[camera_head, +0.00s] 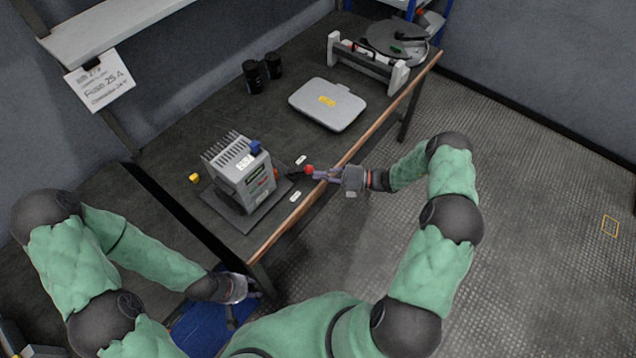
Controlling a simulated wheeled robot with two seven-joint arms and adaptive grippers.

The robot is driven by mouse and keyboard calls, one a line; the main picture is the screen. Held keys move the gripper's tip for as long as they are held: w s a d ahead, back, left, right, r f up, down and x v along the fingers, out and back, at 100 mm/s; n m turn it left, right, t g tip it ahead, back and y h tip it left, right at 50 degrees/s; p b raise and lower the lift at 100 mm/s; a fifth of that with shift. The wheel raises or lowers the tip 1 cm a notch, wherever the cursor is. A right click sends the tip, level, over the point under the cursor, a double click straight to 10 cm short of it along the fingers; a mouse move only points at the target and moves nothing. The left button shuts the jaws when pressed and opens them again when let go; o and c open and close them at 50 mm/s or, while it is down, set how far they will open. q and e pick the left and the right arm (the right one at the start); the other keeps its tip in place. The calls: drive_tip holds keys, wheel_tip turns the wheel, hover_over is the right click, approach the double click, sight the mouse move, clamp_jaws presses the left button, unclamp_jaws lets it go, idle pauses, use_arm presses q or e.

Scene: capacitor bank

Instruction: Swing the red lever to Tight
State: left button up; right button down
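The grey capacitor bank unit (240,177) with cooling fins stands on a dark base plate at the near end of the workbench. A red lever knob (309,170) sticks out to the right of the unit on a dark arm. Two small white labels lie on the bench near it, one above (301,160) and one below (295,196); their text is too small to read. My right gripper (318,174) is at the red knob, its fingers touching or very close to it; whether they are closed on it is unclear. My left gripper (250,292) hangs low beside the bench, away from the unit.
On the workbench (200,130) are a grey case (328,104), two black cylinders (253,76), a small yellow block (194,178) and a grey rack (366,64). A blue object (200,325) is near my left gripper. The floor to the right is clear.

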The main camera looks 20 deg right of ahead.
use_arm(q)
drive_tip(key=shift+f+b, duration=0.35)
drive_tip(key=shift+f, duration=0.05)
use_arm(e)
drive_tip(key=shift+w+d, duration=0.25)
drive_tip(key=shift+w, duration=0.25)
drive_tip(key=shift+w+d, duration=0.25)
drive_tip(key=shift+w, duration=0.25)
drive_tip(key=shift+s+p, duration=0.4)
drive_tip(key=shift+s, duration=0.1)
use_arm(q)
drive_tip(key=r, duration=0.1)
drive_tip(key=d+p, duration=0.1)
drive_tip(key=r, duration=0.1)
drive_tip(key=shift+s+d+r+p, duration=0.2)
drive_tip(key=shift+s+r+p, duration=0.1)
drive_tip(key=shift+p, duration=0.1)
use_arm(e)
drive_tip(key=v, duration=1.1)
drive_tip(key=shift+w+d, duration=0.2)
